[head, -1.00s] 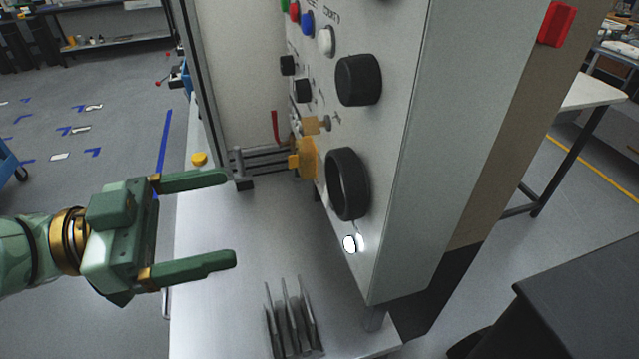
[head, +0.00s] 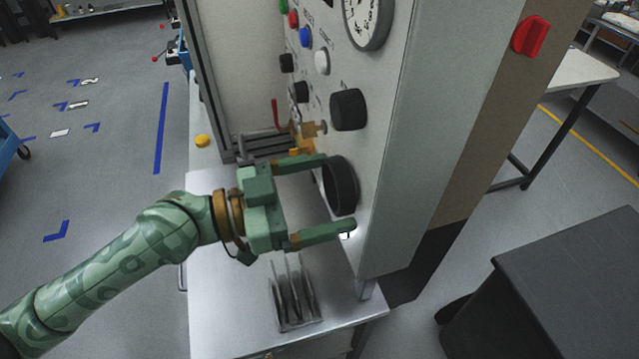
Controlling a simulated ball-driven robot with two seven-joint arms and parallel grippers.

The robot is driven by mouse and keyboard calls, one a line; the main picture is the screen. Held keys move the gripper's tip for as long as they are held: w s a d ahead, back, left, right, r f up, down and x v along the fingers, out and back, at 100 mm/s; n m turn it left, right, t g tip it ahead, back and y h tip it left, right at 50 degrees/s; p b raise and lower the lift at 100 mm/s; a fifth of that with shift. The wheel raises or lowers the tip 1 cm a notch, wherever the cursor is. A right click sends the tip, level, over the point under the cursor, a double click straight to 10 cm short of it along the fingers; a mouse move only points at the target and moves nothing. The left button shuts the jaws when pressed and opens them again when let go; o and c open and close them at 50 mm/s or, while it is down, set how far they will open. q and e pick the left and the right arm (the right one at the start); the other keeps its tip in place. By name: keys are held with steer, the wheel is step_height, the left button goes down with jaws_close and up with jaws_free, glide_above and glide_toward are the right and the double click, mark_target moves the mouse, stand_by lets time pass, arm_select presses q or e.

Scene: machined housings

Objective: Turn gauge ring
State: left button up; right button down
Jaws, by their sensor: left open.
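A wide black ring (head: 342,186) stands out from the lower part of the light grey panel (head: 400,150). My left gripper (head: 337,193) is open in front of it. Its upper finger reaches to the ring's upper left edge, and its lower finger passes just below the ring, near a small white light. I cannot tell whether either finger touches the ring. A round white dial gauge (head: 366,18) with a dark rim is at the top of the panel, cut off by the picture edge. My right gripper is not in view.
A brass valve (head: 302,138) lies behind my upper finger. A metal rack (head: 294,300) stands on the bench (head: 225,320) below my gripper.

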arm_select(q)
steer(key=c, duration=1)
steer(key=shift+n, duration=0.8)
steer(key=shift+s+r+n+p, duration=0.1)
steer(key=shift+n+p, duration=0.7)
steer(key=shift+n, duration=1.4)
steer(key=o, duration=1)
